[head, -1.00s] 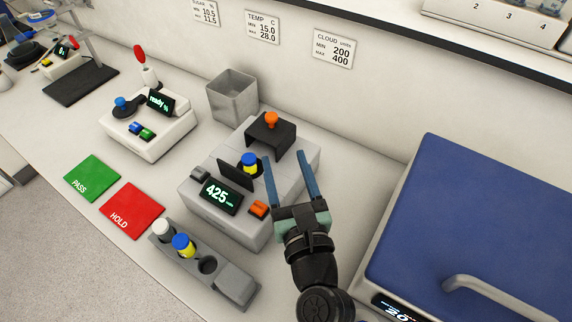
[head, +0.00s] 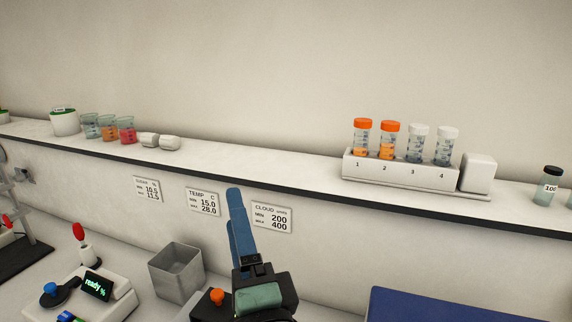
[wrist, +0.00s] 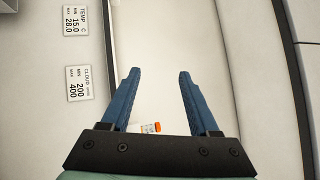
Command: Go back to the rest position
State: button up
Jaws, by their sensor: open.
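My gripper (head: 237,220) is raised in front of the back wall, its blue fingers pointing up and overlapping in the head view. In the wrist view my gripper (wrist: 160,74) is open, with nothing held between its two fingers. A small orange-capped container (wrist: 152,127) shows behind the finger bases there, partly hidden by the gripper body. The cloud card (head: 272,217) and the temperature card (head: 203,201) are on the wall beside the fingers.
The shelf (head: 260,168) runs above, with a numbered rack (head: 400,173) holding two orange-capped and two pale-capped vials. Beakers (head: 108,127) stand at left. Below are a grey bin (head: 177,271), the ready-display device (head: 95,290) and a blue lid (head: 420,305).

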jog(key=s+d+r+n+t+h, duration=0.2)
jog(key=r+n, duration=0.3)
jog(key=r, duration=0.3)
jog(key=s+d+r+n+t+h, duration=0.2)
jog(key=s+r+n, duration=0.3)
jog(key=r, duration=0.3)
jog(key=s+d+r+n+t+h, duration=0.2)
jog(key=s+r+n+t, duration=0.1)
jog(key=r, duration=0.5)
jog(key=shift+s+r+n+h+p, duration=0.35)
jog(key=shift+s+n, duration=0.1)
jog(key=shift+n, duration=0.45)
jog(key=shift+c, duration=0.8)
jog(key=shift+a, duration=0.1)
